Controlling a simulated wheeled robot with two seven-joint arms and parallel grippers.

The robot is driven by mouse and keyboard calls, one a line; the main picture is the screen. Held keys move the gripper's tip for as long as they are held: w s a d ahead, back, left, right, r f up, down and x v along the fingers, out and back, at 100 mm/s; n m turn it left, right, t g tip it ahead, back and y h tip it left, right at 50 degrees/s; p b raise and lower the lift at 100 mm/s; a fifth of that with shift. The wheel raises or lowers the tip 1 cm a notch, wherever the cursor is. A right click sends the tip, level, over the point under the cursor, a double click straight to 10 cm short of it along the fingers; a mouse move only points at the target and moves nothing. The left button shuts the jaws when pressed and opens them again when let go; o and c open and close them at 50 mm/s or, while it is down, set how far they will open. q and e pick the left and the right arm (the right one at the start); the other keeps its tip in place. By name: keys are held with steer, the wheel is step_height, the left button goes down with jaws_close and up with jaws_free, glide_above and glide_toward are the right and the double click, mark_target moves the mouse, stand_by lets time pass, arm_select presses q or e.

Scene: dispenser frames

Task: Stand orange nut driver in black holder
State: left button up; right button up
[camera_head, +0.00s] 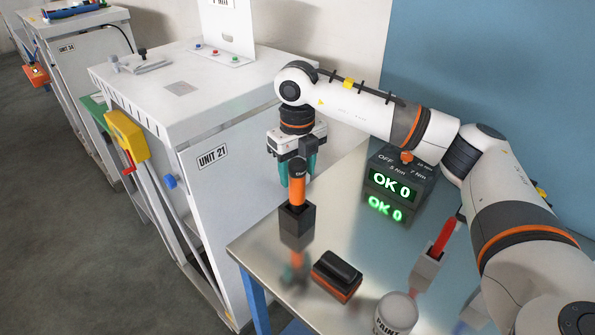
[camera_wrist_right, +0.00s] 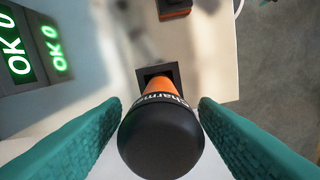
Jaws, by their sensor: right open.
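The orange nut driver (camera_head: 298,190) stands upright in the black holder (camera_head: 297,225) on the shiny metal table. Its black cap points up. In the right wrist view the black cap (camera_wrist_right: 160,140) fills the middle, and the orange shaft below goes into the square opening of the holder (camera_wrist_right: 143,76). My right gripper (camera_head: 298,172) is open, with its teal fingers on either side of the cap. In the wrist view a finger of the gripper (camera_wrist_right: 160,108) lies left and right of the cap, with small gaps. My left gripper is not in view.
A torque display reading OK 0 (camera_head: 392,187) stands behind. A black and orange block (camera_head: 337,275), a white tub (camera_head: 396,314) and a red-handled tool in a grey holder (camera_head: 428,268) are on the table. The white cabinet UNIT 21 (camera_head: 225,185) stands left of the table.

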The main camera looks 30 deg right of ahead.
step_height(320, 180, up, 10)
steer(key=shift+r+b, duration=0.1)
steer(key=shift+b, duration=0.65)
steer(key=shift+r, duration=0.55)
steer(key=shift+r, duration=0.1)
